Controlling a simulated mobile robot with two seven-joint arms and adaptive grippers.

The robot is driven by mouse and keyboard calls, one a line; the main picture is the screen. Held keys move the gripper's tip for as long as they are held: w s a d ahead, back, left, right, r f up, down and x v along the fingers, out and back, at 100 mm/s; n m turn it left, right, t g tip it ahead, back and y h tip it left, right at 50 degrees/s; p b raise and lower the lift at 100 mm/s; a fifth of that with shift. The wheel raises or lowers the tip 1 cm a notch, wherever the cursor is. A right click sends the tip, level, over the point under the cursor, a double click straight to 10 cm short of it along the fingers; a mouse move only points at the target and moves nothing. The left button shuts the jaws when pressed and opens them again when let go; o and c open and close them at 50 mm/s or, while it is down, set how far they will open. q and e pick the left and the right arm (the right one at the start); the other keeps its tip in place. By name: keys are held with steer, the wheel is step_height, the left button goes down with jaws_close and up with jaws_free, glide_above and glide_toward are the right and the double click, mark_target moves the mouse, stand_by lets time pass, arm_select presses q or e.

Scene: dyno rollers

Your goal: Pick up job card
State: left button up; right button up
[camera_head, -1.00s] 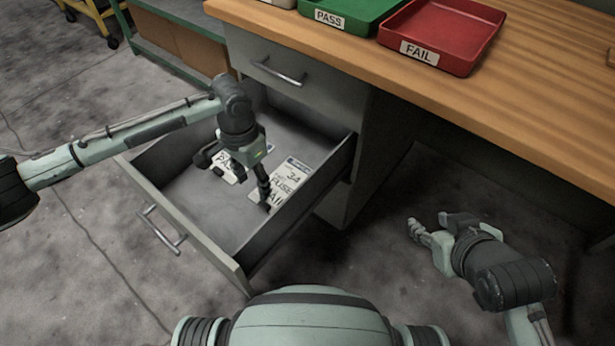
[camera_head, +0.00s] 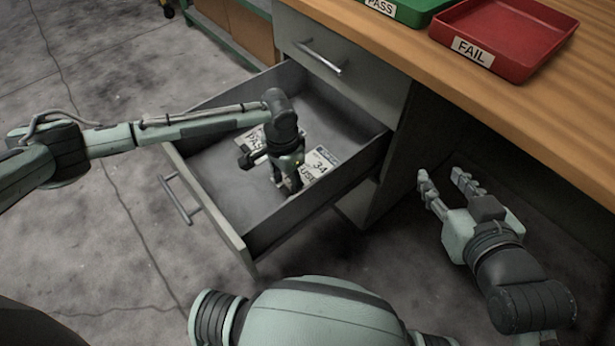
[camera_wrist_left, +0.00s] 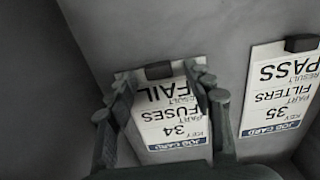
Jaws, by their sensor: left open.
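A white job card marked 34, FUSES and FAIL (camera_head: 321,163) lies in the open drawer (camera_head: 212,215). It also shows in the left wrist view (camera_wrist_left: 170,128), with a dark tab at its FAIL end. A second job card, marked 35, FILTERS and PASS (camera_wrist_left: 283,90), lies beside it and also shows in the head view (camera_head: 256,139). My left gripper (camera_head: 286,186) is open, pointing down inside the drawer over the fuses card, with its fingers on either side of the card. Whether the fingers touch it I cannot tell. My right gripper (camera_head: 443,178) is open and empty, outside the drawer.
A red tray labelled FAIL (camera_head: 512,40) and a green tray labelled PASS (camera_head: 418,10) stand on the wooden bench top (camera_head: 560,120). A closed drawer (camera_head: 345,65) sits above the open one.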

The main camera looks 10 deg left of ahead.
arm_select(q)
steer(key=shift+c, duration=0.5)
jaws_close()
